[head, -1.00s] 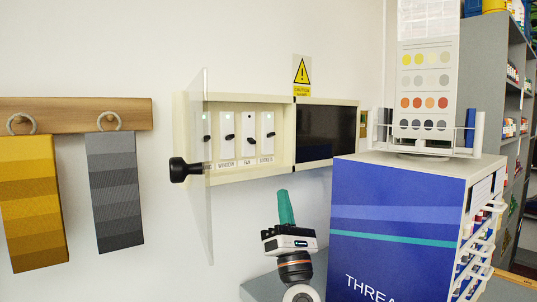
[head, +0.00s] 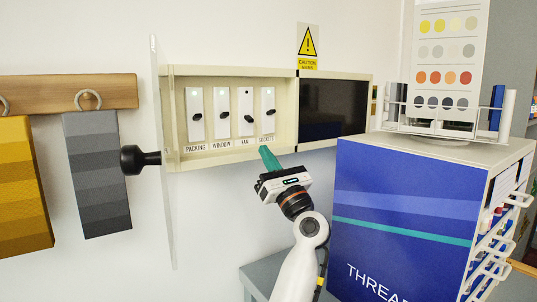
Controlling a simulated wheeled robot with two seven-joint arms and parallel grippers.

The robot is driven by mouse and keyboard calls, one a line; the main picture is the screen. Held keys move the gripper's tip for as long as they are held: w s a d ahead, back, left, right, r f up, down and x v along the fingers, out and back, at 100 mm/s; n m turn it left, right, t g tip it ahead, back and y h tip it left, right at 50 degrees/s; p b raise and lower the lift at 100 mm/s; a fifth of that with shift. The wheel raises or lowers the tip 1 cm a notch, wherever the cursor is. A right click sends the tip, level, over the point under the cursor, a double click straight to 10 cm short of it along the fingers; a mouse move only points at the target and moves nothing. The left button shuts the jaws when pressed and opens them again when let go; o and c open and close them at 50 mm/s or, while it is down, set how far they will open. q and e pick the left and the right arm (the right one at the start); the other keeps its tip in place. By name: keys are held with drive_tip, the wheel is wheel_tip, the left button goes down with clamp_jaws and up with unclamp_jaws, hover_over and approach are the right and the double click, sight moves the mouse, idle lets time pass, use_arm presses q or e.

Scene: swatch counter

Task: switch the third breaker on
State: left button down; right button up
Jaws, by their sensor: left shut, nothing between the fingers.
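An open cream breaker box (head: 230,72) on the wall holds a row of white breakers with dark levers. The third breaker (head: 246,100), labelled FAN, has a dark indicator at its top, while the first breaker (head: 195,98), second breaker (head: 222,96) and fourth breaker (head: 267,97) show pale green lights. My left gripper (head: 267,155), with teal fingers, is shut and empty. My right gripper is out of view.
The box's clear door (head: 161,215) stands open at the left, its black knob (head: 131,159) sticking out. A blue thread cabinet (head: 400,215) stands close at the right of my arm. Grey swatches (head: 96,175) hang at the left. A dark panel (head: 333,108) adjoins the breakers.

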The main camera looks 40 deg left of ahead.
sight(249, 119)
use_arm(q)
drive_tip(key=p+x, duration=0.2)
drive_tip(key=x, duration=0.4)
drive_tip(key=shift+r, duration=0.1)
drive_tip(key=shift+w+a+r, duration=0.1)
drive_tip(key=shift+a+r, duration=0.05)
drive_tip(key=shift+a, duration=0.2)
